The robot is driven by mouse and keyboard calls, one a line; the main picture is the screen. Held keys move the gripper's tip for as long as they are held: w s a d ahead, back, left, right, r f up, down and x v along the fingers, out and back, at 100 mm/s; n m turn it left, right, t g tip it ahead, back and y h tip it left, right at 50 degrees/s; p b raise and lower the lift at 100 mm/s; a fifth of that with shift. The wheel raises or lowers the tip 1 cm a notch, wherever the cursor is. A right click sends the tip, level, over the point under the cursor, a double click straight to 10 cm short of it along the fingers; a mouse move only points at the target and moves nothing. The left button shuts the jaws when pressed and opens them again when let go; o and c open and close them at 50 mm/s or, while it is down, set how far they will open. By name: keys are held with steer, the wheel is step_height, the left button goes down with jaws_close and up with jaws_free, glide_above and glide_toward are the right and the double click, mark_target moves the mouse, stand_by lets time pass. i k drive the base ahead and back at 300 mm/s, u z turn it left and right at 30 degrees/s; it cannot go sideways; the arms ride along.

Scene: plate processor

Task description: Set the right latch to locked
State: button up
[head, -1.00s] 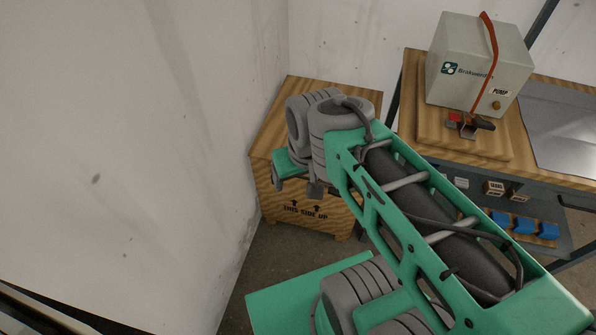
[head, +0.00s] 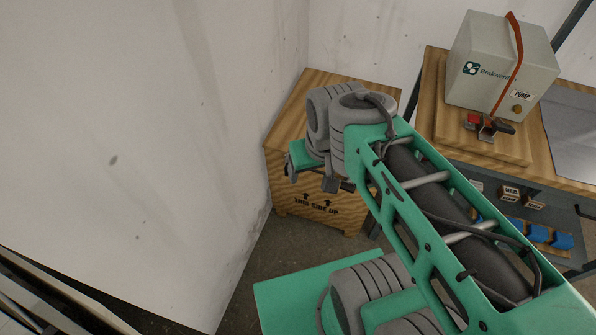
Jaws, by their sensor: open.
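My gripper (head: 311,179) is at the far end of my green arm, in front of the wooden crate in the head view. Its two grey fingers are apart, with nothing seen between them. The wrist hides part of it. A pale grey box (head: 500,68) with a red strap and a brass knob marked PUMP stands on the bench at upper right. A small red and black fitting (head: 490,126) sits at its front foot, well to the right of my gripper. I cannot make out which part is the right latch or how it is set.
A wooden crate (head: 300,198) marked "THIS SIDE UP" stands in the corner against the white wall (head: 120,140). The wooden bench (head: 452,143) is at the right, with small labelled blocks and blue pieces (head: 538,233) on a lower shelf. Some grey floor shows below the crate.

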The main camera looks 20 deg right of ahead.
mark_target(348, 185)
steer(key=k, duration=0.35)
steer(key=u, duration=1.05)
